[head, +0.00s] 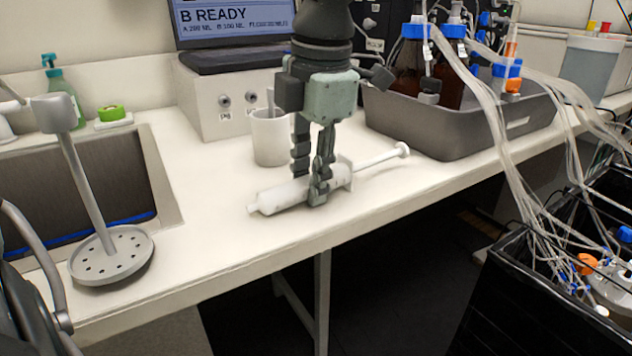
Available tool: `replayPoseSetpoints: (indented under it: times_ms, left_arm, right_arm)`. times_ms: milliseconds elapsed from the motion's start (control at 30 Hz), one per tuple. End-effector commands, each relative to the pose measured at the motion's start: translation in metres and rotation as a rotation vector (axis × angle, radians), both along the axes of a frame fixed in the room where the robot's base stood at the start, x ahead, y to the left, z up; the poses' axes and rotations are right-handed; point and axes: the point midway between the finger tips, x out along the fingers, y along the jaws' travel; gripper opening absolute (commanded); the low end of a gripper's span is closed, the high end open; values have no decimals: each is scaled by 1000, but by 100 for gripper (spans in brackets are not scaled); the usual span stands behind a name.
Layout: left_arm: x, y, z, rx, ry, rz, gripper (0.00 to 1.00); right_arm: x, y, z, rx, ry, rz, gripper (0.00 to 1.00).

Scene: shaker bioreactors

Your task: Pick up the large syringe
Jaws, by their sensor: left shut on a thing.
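The large syringe (281,198) is white and lies at a slant over the white bench top, its tip to the lower left and its plunger to the upper right. My left gripper (317,190) points down and is shut on the syringe's barrel near the flange end. One finger hides part of the barrel. I cannot tell whether the syringe touches the bench or is slightly above it. My right gripper is not in view.
A white mug (271,138) stands just behind the gripper. A grey tray (455,128) with brown bottles and tubing is at the right. A perforated round dish (112,262) and a sink (85,183) are at the left. The bench's front edge (240,272) is close.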

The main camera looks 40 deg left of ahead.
Motion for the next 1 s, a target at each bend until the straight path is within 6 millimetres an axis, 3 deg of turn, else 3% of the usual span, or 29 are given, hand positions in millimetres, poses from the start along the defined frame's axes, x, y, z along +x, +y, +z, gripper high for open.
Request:
replayPoseSetpoints:
  times_ms: [367,567,767,1000]
  left_arm:
    - [0,0,2,1,-1,0,0]
    - [1,0,18,1,-4,1,0]
    - [1,0,64,0,-8,2,0]
    - [1,0,150,-1,-8,2,0]
  right_arm:
    - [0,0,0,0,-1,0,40]
    - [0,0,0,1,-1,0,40]
    - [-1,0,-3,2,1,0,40]
    - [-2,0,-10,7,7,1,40]
